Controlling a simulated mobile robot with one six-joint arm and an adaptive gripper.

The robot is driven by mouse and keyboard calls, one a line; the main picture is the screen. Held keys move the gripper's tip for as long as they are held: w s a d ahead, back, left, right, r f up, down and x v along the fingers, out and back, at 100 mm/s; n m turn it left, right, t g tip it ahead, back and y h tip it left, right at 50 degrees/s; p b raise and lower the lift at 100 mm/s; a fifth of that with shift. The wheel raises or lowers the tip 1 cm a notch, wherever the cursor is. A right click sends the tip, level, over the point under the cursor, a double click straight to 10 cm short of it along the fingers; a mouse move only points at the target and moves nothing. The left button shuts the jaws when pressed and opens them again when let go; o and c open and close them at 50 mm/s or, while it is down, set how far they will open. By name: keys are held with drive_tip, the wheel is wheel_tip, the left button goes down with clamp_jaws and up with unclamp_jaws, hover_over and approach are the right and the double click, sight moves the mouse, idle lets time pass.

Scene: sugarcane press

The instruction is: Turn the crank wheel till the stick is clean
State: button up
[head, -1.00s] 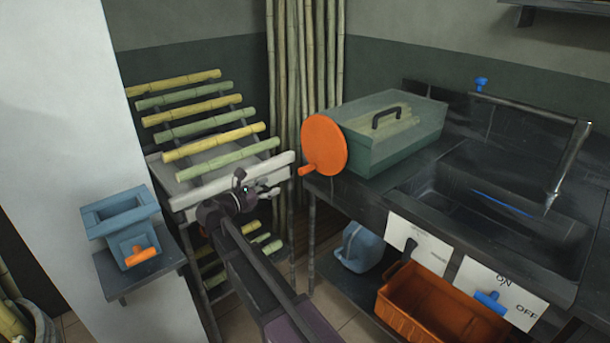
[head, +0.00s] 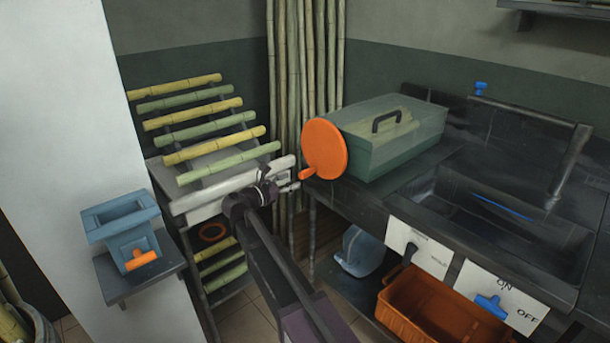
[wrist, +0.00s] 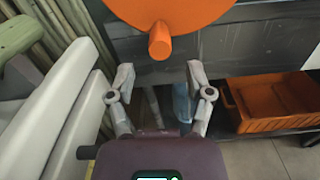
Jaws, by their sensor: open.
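The crank wheel (head: 325,149) is an orange disc on the left end of a green box-shaped press (head: 395,140) with a clear upper part and a dark top handle. Its short orange handle (head: 307,174) sticks out at the lower left of the disc. In the wrist view the handle (wrist: 160,42) points towards me, just beyond my fingertips and centred between them. My gripper (head: 284,181) is open and empty, just left of and slightly below the handle, apart from it. In the wrist view both fingers (wrist: 160,75) are spread. A pale stick shape shows dimly inside the press.
A rack of green and yellow cane sticks (head: 205,128) with a white edge stands close left of my gripper. A dark sink counter (head: 400,205) lies right. Below are an orange crate (head: 440,310) and a blue jug (head: 360,250). A blue juicer-like device (head: 125,230) sits on a left shelf.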

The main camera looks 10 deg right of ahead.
sight(305, 174)
drive_tip(key=shift+x, duration=3.25)
clamp_jaws()
